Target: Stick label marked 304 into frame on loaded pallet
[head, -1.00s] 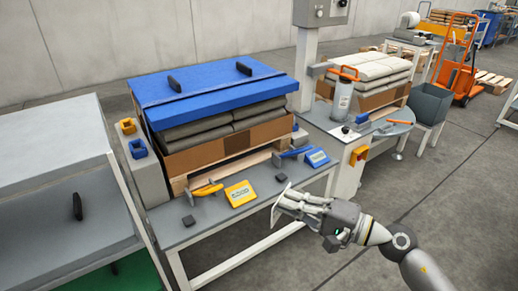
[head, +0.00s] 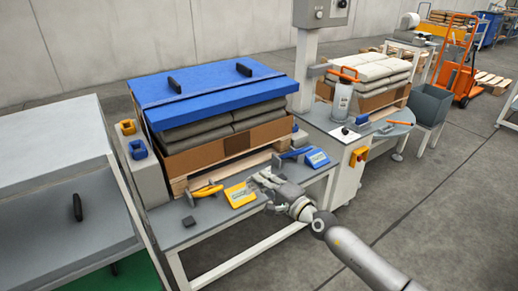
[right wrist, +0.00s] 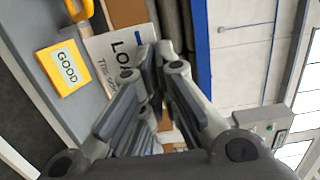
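The white label (right wrist: 108,62) shows in the right wrist view at my right fingertips. The loaded pallet (head: 180,186) carries a cardboard tray, grey sacks and a blue cover. A darker brown patch (head: 238,142) on the cardboard may be the frame. My left gripper is out of view.
A blue sign (head: 317,158) and blue tool are right. A second sack pallet (head: 380,98) stands behind. Floor at front right is clear.

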